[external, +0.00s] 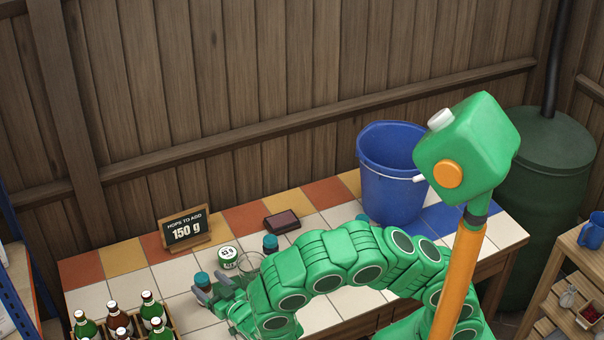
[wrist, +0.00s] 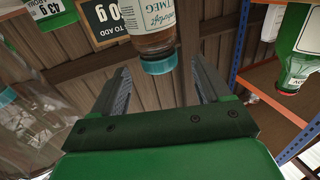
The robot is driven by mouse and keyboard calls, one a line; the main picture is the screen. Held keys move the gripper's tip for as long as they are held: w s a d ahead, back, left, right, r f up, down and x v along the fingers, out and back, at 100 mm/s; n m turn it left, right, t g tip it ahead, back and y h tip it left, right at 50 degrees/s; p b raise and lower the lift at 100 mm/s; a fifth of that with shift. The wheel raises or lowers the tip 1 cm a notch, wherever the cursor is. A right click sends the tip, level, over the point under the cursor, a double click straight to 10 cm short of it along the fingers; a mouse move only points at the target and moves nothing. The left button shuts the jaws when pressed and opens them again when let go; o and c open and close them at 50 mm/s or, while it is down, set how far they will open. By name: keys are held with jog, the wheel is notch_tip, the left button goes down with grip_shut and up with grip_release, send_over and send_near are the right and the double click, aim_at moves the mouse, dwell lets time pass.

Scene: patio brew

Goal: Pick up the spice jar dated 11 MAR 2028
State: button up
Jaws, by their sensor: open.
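A clear spice jar with a teal lid (wrist: 158,64) and a pale label ending in "MEG" is upside down in the wrist view, beyond and between my open fingers. No date can be read on it. In the external view a teal-lidded jar (external: 201,279) stands by my gripper (external: 208,291), partly hidden by it. A second teal-lidded jar (external: 270,243) stands further back, behind my arm. A clear container with a teal lid (wrist: 8,97) shows at the left of the wrist view. My gripper (wrist: 161,78) is open and empty.
A crate of bottles (external: 120,325) is at lower left. A green bottle (wrist: 290,50) is at right in the wrist view.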

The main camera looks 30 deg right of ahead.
jog(key=shift+x, duration=2.1)
grip_shut()
